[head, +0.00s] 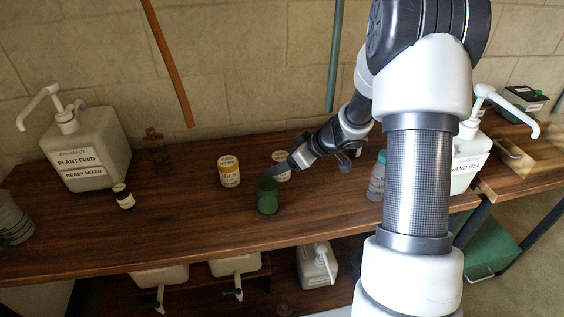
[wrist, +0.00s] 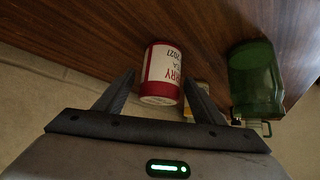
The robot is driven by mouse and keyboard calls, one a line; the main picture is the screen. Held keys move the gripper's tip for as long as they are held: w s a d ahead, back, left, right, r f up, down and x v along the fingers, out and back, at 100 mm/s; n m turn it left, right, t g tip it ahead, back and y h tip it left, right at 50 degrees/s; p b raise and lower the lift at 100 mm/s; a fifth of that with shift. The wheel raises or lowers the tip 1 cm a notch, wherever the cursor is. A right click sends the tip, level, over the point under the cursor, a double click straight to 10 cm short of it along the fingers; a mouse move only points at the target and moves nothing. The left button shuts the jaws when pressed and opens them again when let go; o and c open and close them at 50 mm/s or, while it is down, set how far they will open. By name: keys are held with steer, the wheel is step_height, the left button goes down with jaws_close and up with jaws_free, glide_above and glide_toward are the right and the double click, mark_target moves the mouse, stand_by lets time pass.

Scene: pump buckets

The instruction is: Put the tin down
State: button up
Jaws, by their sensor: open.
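The tin is white-labelled with red bands. In the wrist view the tin (wrist: 162,66) appears inverted, its base toward the wooden shelf top, with the open fingers of my gripper (wrist: 159,77) on either side and a gap showing at each. In the head view the tin (head: 282,158) stands on the shelf top, partly hidden behind my gripper (head: 275,171). I cannot tell whether a finger touches it.
A green glass jar (head: 268,197) stands close in front of the gripper; it also shows in the wrist view (wrist: 256,75). A yellow-and-white tin (head: 229,172) is to the left. A clear bottle (head: 376,180) is to the right. The shelf top (head: 180,215) has free room at left.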

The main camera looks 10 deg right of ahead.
steer(key=shift+r, duration=0.15)
steer(key=p+v, duration=0.4)
steer(key=v, duration=0.8)
